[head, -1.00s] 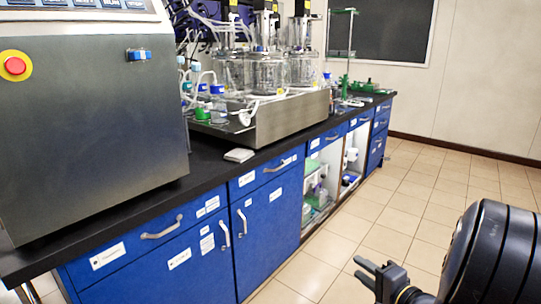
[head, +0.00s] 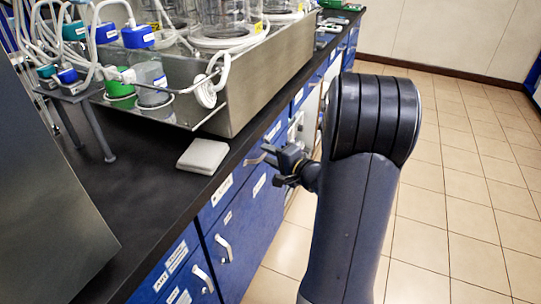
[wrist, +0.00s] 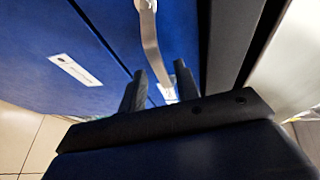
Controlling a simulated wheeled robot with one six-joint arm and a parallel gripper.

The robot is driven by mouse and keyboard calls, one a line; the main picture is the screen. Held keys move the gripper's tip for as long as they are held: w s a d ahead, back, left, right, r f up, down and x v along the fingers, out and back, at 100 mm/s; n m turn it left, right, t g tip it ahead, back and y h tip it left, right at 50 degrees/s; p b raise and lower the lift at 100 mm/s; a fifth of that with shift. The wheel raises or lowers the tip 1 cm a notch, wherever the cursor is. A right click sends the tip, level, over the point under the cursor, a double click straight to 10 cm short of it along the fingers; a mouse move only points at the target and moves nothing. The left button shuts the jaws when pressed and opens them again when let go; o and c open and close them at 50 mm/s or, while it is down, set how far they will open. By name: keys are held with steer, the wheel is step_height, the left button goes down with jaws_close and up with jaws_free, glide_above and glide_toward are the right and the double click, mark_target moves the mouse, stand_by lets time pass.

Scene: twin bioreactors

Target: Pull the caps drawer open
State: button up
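A blue drawer front (head: 242,179) with white labels sits under the black bench top, just left of my gripper. The labels are too small to read. My gripper (head: 266,155) is at this drawer's front in the head view, and it covers most of the handle there. In the wrist view the pale metal handle (wrist: 151,42) runs down a blue front (wrist: 105,30) towards the space between the two dark fingers. The gripper (wrist: 160,69) has its fingertips apart, one on each side of the handle's line. No clear contact shows. The drawer looks shut.
Cabinet doors with a handle (head: 223,248) lie below the drawer. A white pad (head: 203,156) lies on the bench top (head: 150,205), near a steel bioreactor base (head: 262,95). The tiled floor (head: 455,200) to the right is clear.

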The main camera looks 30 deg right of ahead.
steer(key=shift+w+a, duration=0.1)
steer(key=shift+w, duration=0.25)
steer(key=shift+c, duration=0.5)
jaws_close()
